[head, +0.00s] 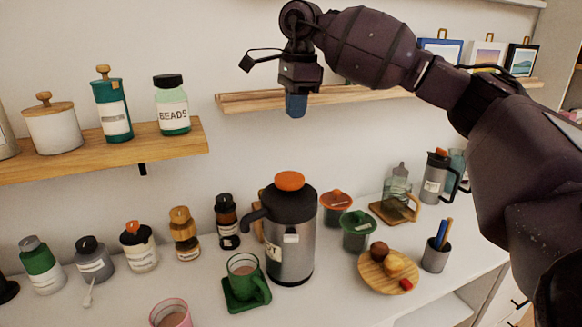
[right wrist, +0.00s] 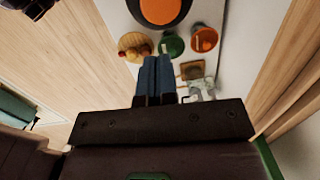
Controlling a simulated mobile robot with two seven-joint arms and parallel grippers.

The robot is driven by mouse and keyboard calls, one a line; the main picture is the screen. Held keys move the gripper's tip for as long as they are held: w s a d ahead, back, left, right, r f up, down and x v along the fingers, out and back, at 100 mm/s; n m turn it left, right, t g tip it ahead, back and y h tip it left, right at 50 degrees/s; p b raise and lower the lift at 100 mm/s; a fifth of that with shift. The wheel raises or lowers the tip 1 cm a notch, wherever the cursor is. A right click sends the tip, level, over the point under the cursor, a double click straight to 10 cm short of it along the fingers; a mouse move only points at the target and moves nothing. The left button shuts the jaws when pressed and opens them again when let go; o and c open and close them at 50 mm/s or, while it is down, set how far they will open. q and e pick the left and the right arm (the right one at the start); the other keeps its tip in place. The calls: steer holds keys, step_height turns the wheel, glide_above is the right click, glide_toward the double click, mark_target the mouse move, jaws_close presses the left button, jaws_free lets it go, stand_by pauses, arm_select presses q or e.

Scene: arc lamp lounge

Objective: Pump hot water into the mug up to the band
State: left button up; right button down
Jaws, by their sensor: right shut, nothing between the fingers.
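A steel pump flask (head: 291,250) with a black top and an orange pump button (head: 289,181) stands on the white counter. The button also shows at the top of the right wrist view (right wrist: 160,10). A green mug (head: 256,287) sits on a green coaster under the flask's black spout (head: 254,214). Something pinkish-brown shows inside the mug; I cannot make out a band. My right gripper (head: 296,106) points down, high above the button and apart from it. Its blue fingers (right wrist: 156,76) are shut with nothing between them.
A wooden wall shelf (head: 240,101) is close behind my right gripper. Several jars line the left. A pink cup (head: 171,314) is in front.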

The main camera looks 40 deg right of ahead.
steer(key=shift+s+d, duration=0.1)
steer(key=shift+f, duration=0.15)
glide_toward(293, 177)
steer(key=f, duration=0.7)
steer(key=shift+w+f+b, duration=0.15)
steer(key=shift+w+b, duration=0.1)
steer(key=shift+b, duration=0.1)
steer(key=shift+a+f, duration=0.15)
steer(key=shift+a, duration=0.05)
